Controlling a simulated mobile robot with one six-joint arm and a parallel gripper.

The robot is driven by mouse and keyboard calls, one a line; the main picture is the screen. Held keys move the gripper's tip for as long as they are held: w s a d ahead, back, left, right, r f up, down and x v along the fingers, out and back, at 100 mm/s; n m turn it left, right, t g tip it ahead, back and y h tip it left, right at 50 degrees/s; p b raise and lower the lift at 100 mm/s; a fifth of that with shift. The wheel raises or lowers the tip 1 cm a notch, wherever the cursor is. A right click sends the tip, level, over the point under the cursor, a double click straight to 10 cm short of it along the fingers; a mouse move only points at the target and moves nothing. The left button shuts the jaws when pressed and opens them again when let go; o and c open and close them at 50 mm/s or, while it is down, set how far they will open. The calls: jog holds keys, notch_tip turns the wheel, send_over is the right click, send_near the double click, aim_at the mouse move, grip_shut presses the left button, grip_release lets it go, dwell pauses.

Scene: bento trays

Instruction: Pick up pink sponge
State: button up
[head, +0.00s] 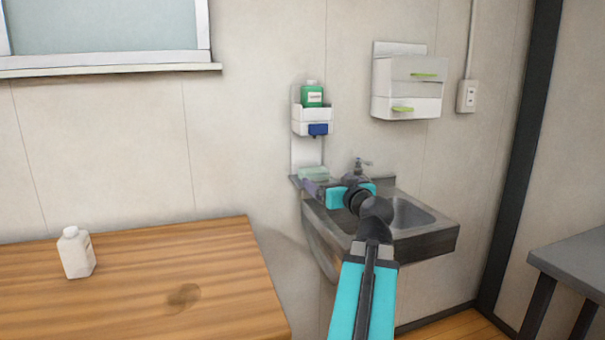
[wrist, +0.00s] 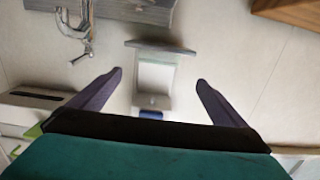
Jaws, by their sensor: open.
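I cannot make out a pink sponge in either view. In the head view my gripper (head: 312,189) is over the back left corner of the metal sink (head: 440,240), in front of the wall. A pale green block (head: 314,173) shows just behind and above the fingers. In the wrist view my gripper (wrist: 160,76) is open, with its two dark fingers wide apart and nothing between them. Beyond the fingertips is a white wall holder (wrist: 156,75), seen upside down.
A tap (head: 361,165) rises at the sink's back. A green bottle (head: 312,94) stands in a wall rack above. A white drawer box (head: 408,88) hangs to the right. A wooden table (head: 130,310) with a white bottle (head: 76,253) is at left.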

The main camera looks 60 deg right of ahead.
aim_at(314, 171)
jog(key=shift+w+d, duration=0.1)
jog(key=shift+w, duration=0.05)
jog(key=shift+w+d+r+p, duration=0.2)
jog(key=shift+w+r+p, duration=0.05)
jog(key=shift+p, duration=1.35)
jog(key=w+p, duration=0.1)
jog(key=p, duration=0.5)
jog(key=shift+d, duration=0.4)
jog(key=p, duration=0.6)
jog(key=shift+w+d+f, duration=0.15)
jog(key=shift+w+d, duration=0.15)
jog(key=shift+d, duration=0.05)
jog(key=shift+p+x, duration=0.95)
jog(key=shift+x, duration=1.8)
jog(key=shift+f, duration=0.15)
jog(key=shift+w+d, duration=0.1)
jog(key=shift+w, duration=0.05)
